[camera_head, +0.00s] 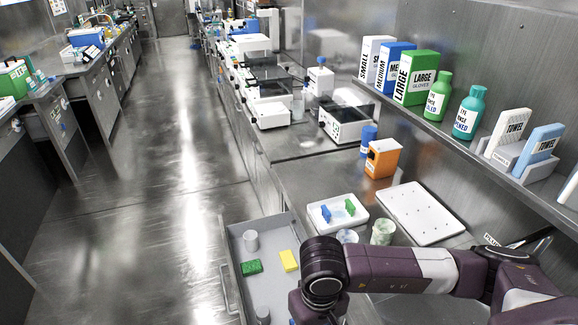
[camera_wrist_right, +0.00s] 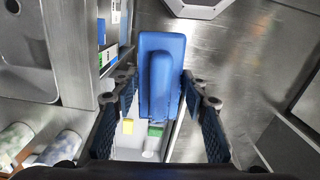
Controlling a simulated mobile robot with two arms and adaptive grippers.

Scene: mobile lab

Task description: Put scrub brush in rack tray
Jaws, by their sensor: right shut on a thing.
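A blue block-shaped brush with a raised handle (camera_wrist_right: 161,75), which I take for the scrub brush, is in my right gripper (camera_wrist_right: 160,95). The right gripper is shut on it, with a blue-padded finger on each side. In the head view my right arm hides the gripper and the brush. A flat white tray with small pegs or holes (camera_head: 418,214), perhaps the rack tray, lies on the counter right of the small white tray (camera_head: 322,222). My left gripper is not in view.
An open grey drawer (camera_head: 285,216) holds a green sponge (camera_head: 251,267), a yellow sponge (camera_head: 289,260) and grey cylinders. Jars (camera_head: 382,232) and an orange box (camera_head: 382,158) stand near the trays. A shelf with boxes and bottles (camera_head: 439,95) overhangs the counter. The aisle floor is clear.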

